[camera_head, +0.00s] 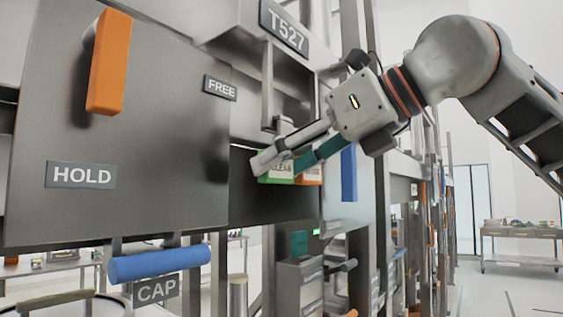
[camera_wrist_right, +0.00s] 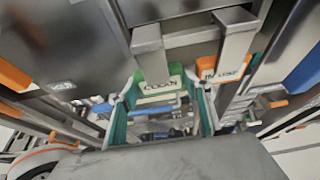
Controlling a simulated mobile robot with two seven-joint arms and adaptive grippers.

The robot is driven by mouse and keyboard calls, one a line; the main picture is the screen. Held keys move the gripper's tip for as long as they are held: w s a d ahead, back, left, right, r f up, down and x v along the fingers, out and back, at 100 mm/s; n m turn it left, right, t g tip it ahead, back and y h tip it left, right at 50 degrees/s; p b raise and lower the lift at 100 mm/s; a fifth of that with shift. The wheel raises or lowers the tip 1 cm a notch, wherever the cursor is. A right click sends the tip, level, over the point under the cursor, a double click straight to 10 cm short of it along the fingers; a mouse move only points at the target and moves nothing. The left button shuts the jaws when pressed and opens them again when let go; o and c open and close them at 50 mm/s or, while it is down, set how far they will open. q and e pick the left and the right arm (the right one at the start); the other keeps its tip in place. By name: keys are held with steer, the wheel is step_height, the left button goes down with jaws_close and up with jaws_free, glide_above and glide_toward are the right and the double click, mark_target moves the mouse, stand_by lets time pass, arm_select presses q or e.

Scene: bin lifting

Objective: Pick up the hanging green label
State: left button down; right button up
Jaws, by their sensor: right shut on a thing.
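The green label (camera_head: 278,178), with a white field reading CLEAN, hangs at the right end of the dark panel, beside an orange label (camera_head: 313,176). My right gripper (camera_head: 279,163) reaches it from the upper right and is shut on it. In the right wrist view the green label (camera_wrist_right: 157,84) lies between the teal finger pads of my right gripper (camera_wrist_right: 160,92), one at each side. The orange label (camera_wrist_right: 224,69) is just to the right, outside the fingers. Fingers cover part of the green label in the head view. My left gripper is not in view.
Metal bracket arms (camera_wrist_right: 236,42) stand close above the labels. An orange handle (camera_head: 108,62) and a blue cylindrical handle (camera_head: 160,264) are on the machine to the left. A blue bar (camera_head: 349,174) stands right of the labels. Open floor lies at the far right.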

steer(key=shift+r, duration=0.4)
steer(key=s+d+r+b, duration=0.1)
steer(key=s+d+b, duration=0.1)
steer(key=s+d, duration=0.8)
steer(key=shift+s+d+r, duration=0.2)
steer(key=shift+s+d, duration=0.1)
steer(key=shift+d, duration=2)
steer(key=s+d, duration=0.4)
steer(key=d, duration=0.1)
steer(key=shift+d+p, duration=0.35)
steer(key=shift+p, duration=0.1)
